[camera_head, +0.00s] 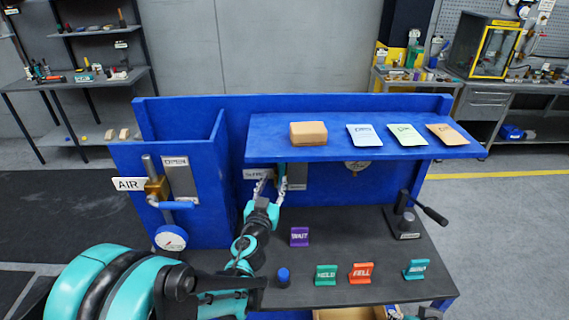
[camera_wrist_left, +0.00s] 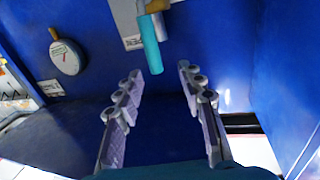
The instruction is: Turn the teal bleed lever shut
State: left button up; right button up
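The teal bleed lever (camera_wrist_left: 151,43) hangs from a brass fitting on the blue panel in the left wrist view. In the head view only a bit of the lever (camera_head: 281,168) shows, under the blue shelf. My left gripper (camera_head: 270,184) is in front of it, below the shelf. In the wrist view the left gripper (camera_wrist_left: 160,73) is open and empty, with its fingers spread.
The blue shelf (camera_head: 260,148) overhangs the lever and carries a brown box (camera_head: 308,134) and several cards. A blue side panel (camera_head: 218,190) stands left of my gripper. Tags, including a purple one (camera_head: 299,237), and a blue knob (camera_head: 283,277) stand on the dark bench.

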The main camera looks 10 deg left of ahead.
aim_at(281, 170)
pick_arm(q)
jog(key=shift+h, duration=0.3)
jog(key=w, duration=0.5)
jog(key=w+b, duration=0.1)
jog(key=w, duration=0.2)
jog(key=shift+w+d+f, duration=0.15)
jog(key=shift+d+f, duration=0.05)
jog(key=shift+d, duration=0.05)
grip_shut()
